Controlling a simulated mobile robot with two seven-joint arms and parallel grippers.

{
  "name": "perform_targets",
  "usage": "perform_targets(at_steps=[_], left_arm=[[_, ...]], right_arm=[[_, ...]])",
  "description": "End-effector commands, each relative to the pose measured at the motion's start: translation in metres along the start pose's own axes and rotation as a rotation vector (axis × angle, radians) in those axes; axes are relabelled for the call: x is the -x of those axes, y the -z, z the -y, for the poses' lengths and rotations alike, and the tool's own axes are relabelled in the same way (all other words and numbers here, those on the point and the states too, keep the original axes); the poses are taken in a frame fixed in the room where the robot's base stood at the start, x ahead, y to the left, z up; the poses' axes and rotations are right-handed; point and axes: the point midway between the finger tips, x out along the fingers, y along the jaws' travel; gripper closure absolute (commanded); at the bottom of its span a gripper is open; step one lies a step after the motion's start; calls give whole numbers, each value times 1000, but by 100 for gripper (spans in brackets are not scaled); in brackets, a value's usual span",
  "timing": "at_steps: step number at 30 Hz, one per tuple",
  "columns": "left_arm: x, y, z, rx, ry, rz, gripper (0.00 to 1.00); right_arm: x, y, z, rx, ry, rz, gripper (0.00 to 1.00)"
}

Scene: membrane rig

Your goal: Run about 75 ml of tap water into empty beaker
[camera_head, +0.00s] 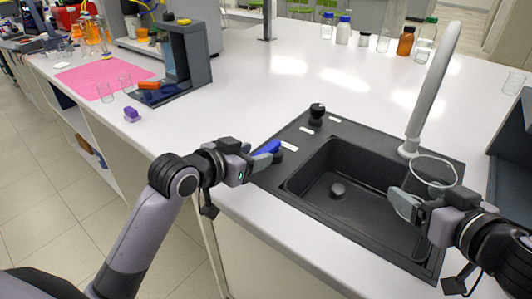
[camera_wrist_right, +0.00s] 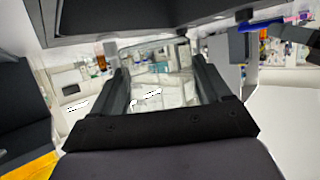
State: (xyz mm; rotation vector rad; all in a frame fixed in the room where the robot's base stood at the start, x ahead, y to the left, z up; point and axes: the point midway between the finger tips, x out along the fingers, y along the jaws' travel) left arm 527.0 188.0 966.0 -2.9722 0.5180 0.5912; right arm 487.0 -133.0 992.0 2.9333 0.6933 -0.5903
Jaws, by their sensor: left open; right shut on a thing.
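My right gripper (camera_head: 424,208) is shut on a clear glass beaker (camera_head: 434,172) and holds it over the right part of the black sink (camera_head: 335,166), close to the spout of the white tap (camera_head: 431,90). In the right wrist view the beaker (camera_wrist_right: 158,72) sits between the two fingers; I see no water in it. My left gripper (camera_head: 264,160) is open at the blue tap handle (camera_head: 269,147) on the sink's left rim. Whether its fingers touch the handle I cannot tell. No water stream shows.
A black knob (camera_head: 317,111) stands on the sink's back rim. Several bottles (camera_head: 405,41) stand at the back of the bench. A pink mat (camera_head: 95,75) with glassware and a purple object (camera_head: 131,114) lie at the left.

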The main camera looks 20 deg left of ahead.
Motion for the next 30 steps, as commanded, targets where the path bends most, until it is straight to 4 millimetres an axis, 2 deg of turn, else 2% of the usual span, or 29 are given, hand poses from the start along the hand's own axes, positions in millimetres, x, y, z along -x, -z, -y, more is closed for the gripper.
perform_targets(at_steps=[6, 16, 18, 21, 30], left_arm=[[-15, 0, 0, 1, 0, 0, 49], [-17, 0, 0, 0, 0, 0, 49], [-17, 0, 0, 0, 0, 0, 72], [-17, 0, 0, 0, 0, 0, 100], [-17, 0, 1, -7, -14, 1, 100]], right_arm=[[0, 0, 0, 0, 0, -1, 55], [0, 0, 0, 0, 0, -1, 55], [0, 0, 0, 0, 0, -1, 55], [0, 0, 0, 0, 0, -1, 55], [0, 0, 0, 0, 0, -1, 55]])
